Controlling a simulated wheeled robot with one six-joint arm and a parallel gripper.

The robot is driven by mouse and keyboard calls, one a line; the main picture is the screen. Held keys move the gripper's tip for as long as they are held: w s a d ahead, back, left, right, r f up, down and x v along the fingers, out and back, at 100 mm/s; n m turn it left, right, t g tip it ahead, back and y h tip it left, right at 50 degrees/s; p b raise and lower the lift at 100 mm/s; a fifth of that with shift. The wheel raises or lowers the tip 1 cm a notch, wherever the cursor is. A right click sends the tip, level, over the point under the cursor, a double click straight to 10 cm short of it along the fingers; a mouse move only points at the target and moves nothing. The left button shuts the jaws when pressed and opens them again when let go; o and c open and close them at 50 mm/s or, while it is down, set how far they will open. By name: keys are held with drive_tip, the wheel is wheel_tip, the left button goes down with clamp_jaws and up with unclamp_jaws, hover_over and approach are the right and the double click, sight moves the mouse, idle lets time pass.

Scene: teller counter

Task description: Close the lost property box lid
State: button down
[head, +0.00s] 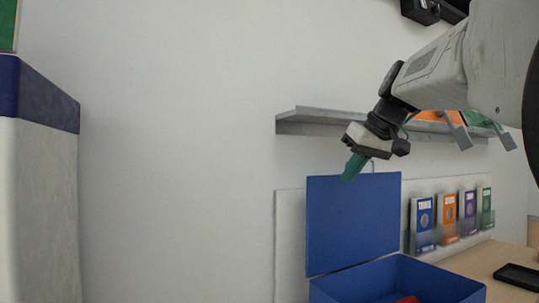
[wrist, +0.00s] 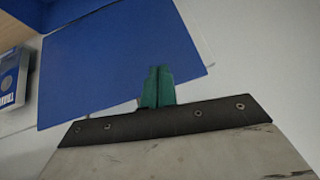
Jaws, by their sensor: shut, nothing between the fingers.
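The lost property box (head: 400,277) is blue and stands at the lower right of the head view, cut off by the bottom edge. Its blue lid (head: 352,228) stands open, upright at the back near the wall. A red thing (head: 406,300) shows inside the box. My gripper (head: 349,177) has green fingers, shut and empty, at the lid's top edge. In the wrist view the shut fingers (wrist: 158,70) overlap the lower edge of the blue lid (wrist: 110,65). I cannot tell whether they touch it.
Leaflet holders (head: 450,220) stand right of the lid on the counter (head: 500,262). A dark tray (head: 518,276) lies at the far right. A grey shelf (head: 300,122) is on the wall behind my arm. A white and blue cabinet (head: 40,180) stands at left.

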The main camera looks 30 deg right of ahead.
drive_tip(key=s+d+r+t+h, duration=0.2)
drive_tip(key=d+r, duration=0.8)
drive_tip(key=d, duration=0.4)
drive_tip(key=shift+n+t, duration=0.3)
drive_tip(key=x, duration=1)
drive_tip(key=shift+w+a+r, duration=0.1)
drive_tip(key=shift+a+r, duration=0.1)
drive_tip(key=shift+a, duration=0.2)
